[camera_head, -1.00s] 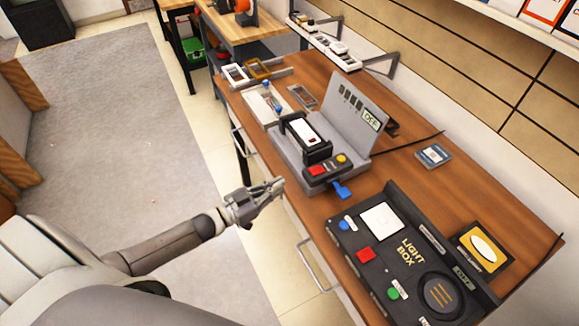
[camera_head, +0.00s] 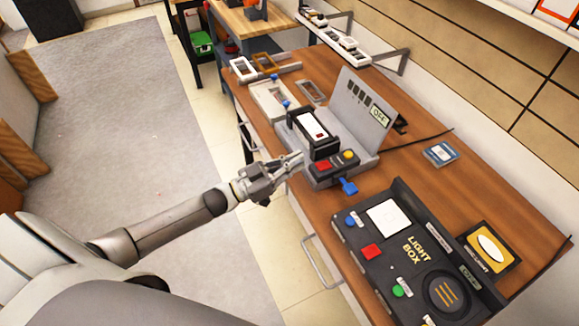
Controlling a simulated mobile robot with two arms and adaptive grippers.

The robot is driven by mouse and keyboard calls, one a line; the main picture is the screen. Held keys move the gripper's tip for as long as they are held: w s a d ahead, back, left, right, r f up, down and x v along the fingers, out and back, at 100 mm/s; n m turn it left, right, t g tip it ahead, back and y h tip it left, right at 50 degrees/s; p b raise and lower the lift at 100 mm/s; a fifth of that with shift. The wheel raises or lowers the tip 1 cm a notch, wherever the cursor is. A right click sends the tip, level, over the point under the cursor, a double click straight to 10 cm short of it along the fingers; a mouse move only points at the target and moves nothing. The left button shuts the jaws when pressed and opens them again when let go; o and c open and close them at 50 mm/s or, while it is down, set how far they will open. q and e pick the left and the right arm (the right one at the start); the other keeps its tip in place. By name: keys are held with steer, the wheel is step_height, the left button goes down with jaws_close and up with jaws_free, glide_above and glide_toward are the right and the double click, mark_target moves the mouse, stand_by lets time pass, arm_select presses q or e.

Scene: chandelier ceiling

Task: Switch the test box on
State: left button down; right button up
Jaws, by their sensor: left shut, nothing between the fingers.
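The test box (camera_head: 357,122) is a grey unit with an upright back panel that carries a sign (camera_head: 380,118) reading OFF. A black frame with a white face (camera_head: 315,128) stands on it. At its front right is a small dark control panel with a red button (camera_head: 323,165), a yellow button (camera_head: 348,154) and a blue lever (camera_head: 349,187) sticking out toward the front. My left gripper (camera_head: 297,160) is shut and empty at the table's front edge. Its tips are just left of the control panel, close to the red button; I cannot tell whether they touch. My right gripper is not in view.
A black light box (camera_head: 413,278) with coloured buttons lies at the front right. A yellow-framed card (camera_head: 489,247) and a small blue box (camera_head: 441,153) lie behind it. Frames (camera_head: 264,62) lie at the table's left end. A wall rack (camera_head: 340,40) hangs behind.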

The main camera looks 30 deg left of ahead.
arm_select(q)
steer(key=w+d+b, duration=0.1)
steer(key=w+d+f, duration=0.1)
steer(key=w, duration=0.1)
steer(key=w+d+b, duration=0.1)
steer(key=shift+w+d+f+b, duration=0.15)
steer(key=shift+w+d+b, duration=0.2)
steer(key=shift+w+d, duration=0.05)
steer(key=shift+s+a+f+b, duration=0.1)
steer(key=shift+s+f+b, duration=0.05)
steer(key=shift+f+b, duration=0.3)
steer(key=shift+s+a+f+b, duration=0.1)
steer(key=shift+f+b, duration=0.25)
steer(key=shift+f, duration=0.05)
steer(key=f+b, duration=0.1)
steer(key=b, duration=0.2)
steer(key=shift+s+f+t+h+b, duration=0.15)
steer(key=shift+f+t+h+b, duration=0.15)
steer(key=shift+t+b, duration=0.1)
step_height(320, 180, up, 5)
steer(key=p, duration=0.4)
steer(key=s+a+f+b, duration=0.3)
steer(key=s+a+f, duration=0.2)
steer(key=s+a, duration=0.1)
steer(key=shift+s+f, duration=0.15)
steer(key=shift+s, duration=0.55)
